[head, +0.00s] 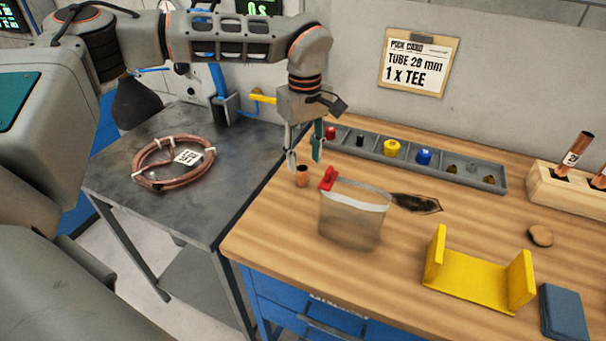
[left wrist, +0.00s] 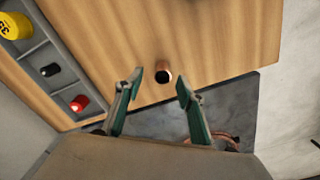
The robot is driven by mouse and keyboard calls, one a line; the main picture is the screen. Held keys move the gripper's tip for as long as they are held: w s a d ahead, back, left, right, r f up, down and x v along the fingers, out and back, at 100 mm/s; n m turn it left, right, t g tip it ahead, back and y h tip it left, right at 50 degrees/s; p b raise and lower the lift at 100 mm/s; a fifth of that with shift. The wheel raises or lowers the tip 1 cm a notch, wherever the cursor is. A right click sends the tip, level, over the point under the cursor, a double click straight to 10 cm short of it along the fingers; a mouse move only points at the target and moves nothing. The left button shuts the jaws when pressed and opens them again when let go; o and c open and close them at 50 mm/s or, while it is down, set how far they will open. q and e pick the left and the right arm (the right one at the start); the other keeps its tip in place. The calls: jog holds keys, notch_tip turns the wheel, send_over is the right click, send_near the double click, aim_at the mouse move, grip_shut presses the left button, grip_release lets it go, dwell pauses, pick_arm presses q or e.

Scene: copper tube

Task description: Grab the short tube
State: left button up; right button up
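The short copper tube (head: 302,176) stands upright on the wooden bench near its left edge, just left of a clear pouch with a red clip. My left gripper (head: 304,163) hangs pointing down right over it, with its fingers apart. In the left wrist view the tube (left wrist: 163,73) shows its dark open end, centred between and a little beyond the two green fingertips (left wrist: 161,84). The fingers look clear of the tube, and nothing is held. My right gripper is not in view.
The clear pouch (head: 352,215) stands close beside the tube. A grey parts tray (head: 460,172) lies behind. A yellow bracket (head: 475,282) and a wooden tube rack (head: 570,190) are to the right. A metal table with coiled copper (head: 172,160) adjoins at left.

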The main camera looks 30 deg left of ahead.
aim_at(302, 168)
pick_arm(q)
jog(key=f, duration=0.5)
jog(key=shift+s+a, duration=0.2)
jog(key=shift+a, duration=0.05)
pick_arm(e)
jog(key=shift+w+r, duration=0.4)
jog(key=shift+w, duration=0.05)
pick_arm(q)
jog(key=c, duration=1.1)
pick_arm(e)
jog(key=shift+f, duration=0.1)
pick_arm(q)
jog(key=shift+r, duration=0.1)
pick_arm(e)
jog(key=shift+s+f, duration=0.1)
pick_arm(q)
jog(key=shift+r, duration=0.15)
